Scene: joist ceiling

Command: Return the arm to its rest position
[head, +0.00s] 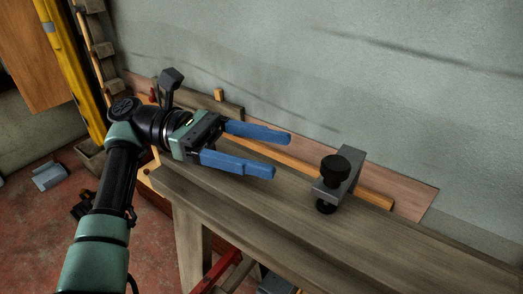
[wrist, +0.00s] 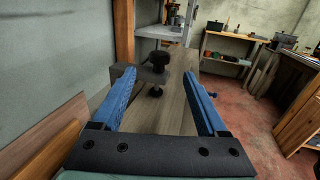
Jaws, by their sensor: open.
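My gripper (head: 273,154) has two blue fingers, spread apart with nothing between them. In the head view it is over the left end of a wooden workbench (head: 420,252), pointing right. In the wrist view the fingers (wrist: 166,90) reach out along the bench top. A grey clamp-like block with black knobs (head: 343,176) sits on the bench to the right of the fingertips, apart from them. It also shows in the wrist view (wrist: 152,75), ahead between the fingers.
A wooden strip (head: 375,197) lies along the back of the bench by the grey wall (head: 400,90). A yellow upright (head: 75,70) stands at the left. The wrist view shows shelves (wrist: 160,32) beyond the bench.

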